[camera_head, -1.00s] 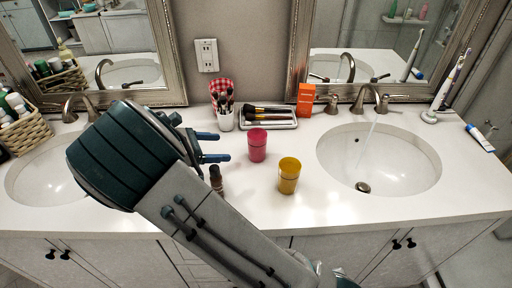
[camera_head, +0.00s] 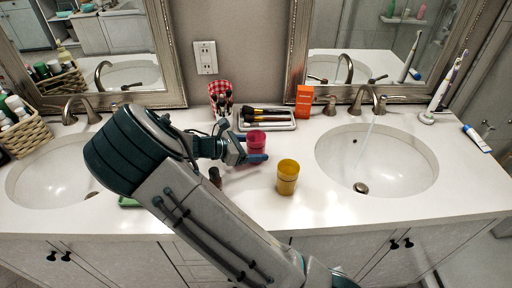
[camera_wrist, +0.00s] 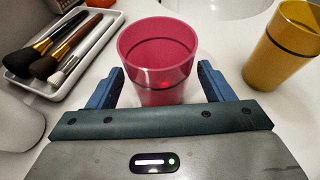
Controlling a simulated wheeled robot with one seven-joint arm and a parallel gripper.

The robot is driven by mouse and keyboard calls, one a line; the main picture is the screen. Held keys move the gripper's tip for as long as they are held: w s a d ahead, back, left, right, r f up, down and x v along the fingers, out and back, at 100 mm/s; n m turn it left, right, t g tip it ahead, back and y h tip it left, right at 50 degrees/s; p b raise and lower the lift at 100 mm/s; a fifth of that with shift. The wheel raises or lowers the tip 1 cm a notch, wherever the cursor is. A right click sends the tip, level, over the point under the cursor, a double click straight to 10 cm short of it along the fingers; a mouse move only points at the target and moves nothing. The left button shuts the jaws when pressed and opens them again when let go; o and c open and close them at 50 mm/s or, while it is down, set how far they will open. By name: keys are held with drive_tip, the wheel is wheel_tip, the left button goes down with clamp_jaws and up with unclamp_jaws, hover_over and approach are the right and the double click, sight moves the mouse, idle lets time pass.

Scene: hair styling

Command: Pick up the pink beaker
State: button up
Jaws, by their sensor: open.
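The pink beaker (camera_head: 256,141) stands upright on the white counter between the two sinks, and my arm partly covers it in the head view. In the wrist view the pink beaker (camera_wrist: 158,62) is straight ahead, with its open rim facing up. My gripper (camera_head: 252,147) is open. In the wrist view the blue fingertips of my gripper (camera_wrist: 158,82) are to the left and right of the beaker's near side, with gaps showing on both sides.
A yellow cup (camera_head: 288,177) stands close to the right of the beaker. A tray of brushes (camera_head: 266,124) lies behind it, beside an orange box (camera_head: 304,100). A small dark bottle (camera_head: 215,177) is near my arm. The right sink (camera_head: 400,160) has running water.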

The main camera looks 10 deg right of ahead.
sight(263, 138)
drive_tip(key=shift+d+f, duration=0.15)
drive_tip(key=shift+d, duration=0.2)
drive_tip(key=c, duration=1)
drive_tip(key=shift+c, duration=0.2)
drive_tip(key=shift+r, duration=0.2)
drive_tip(key=shift+r, duration=0.65)
wheel_tip(263, 138, up, 3)
drive_tip(key=shift+w+f, duration=0.1)
drive_tip(key=shift+f, duration=0.1)
drive_tip(key=s+d+r, duration=0.2)
drive_tip(key=d+r, duration=0.1)
drive_tip(key=d, duration=0.2)
drive_tip(key=s+d+r+b, duration=0.1)
drive_tip(key=d+r, duration=0.2)
drive_tip(key=d, duration=0.3)
drive_tip(key=shift+s+r, duration=0.35)
drive_tip(key=shift+r, duration=0.05)
